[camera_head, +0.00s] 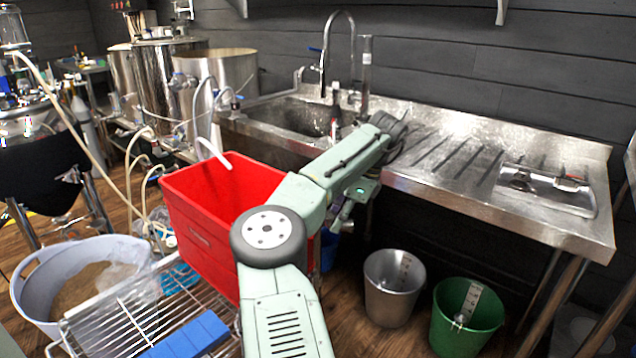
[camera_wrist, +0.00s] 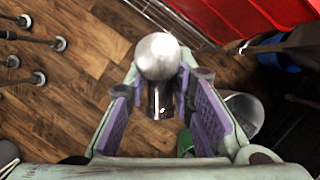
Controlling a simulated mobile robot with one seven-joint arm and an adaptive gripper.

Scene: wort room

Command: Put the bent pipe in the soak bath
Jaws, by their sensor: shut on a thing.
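My gripper (camera_wrist: 159,82) shows in the wrist view with its two purple-padded fingers closed around a shiny metal piece, the bent pipe (camera_wrist: 158,56). Its rounded bend faces the camera and a darker tube end shows between the pads. The pipe is clear of the floor. In the head view my arm reaches toward the sink, and the pipe cannot be made out. A red tub (camera_head: 207,231) stands left of my forearm; its wall also shows at the wrist view's upper right (camera_wrist: 228,15). I cannot tell which vessel is the soak bath; the tub's inside is partly hidden.
A steel sink (camera_head: 300,117) with a tap and ribbed drainboard (camera_head: 450,155) lines the wall. A steel tray (camera_head: 580,203) with fittings sits on it. A metal bucket (camera_head: 394,300) and green bucket (camera_head: 459,322) stand below. A white basket (camera_head: 30,300) and wire rack (camera_head: 100,318) are at left.

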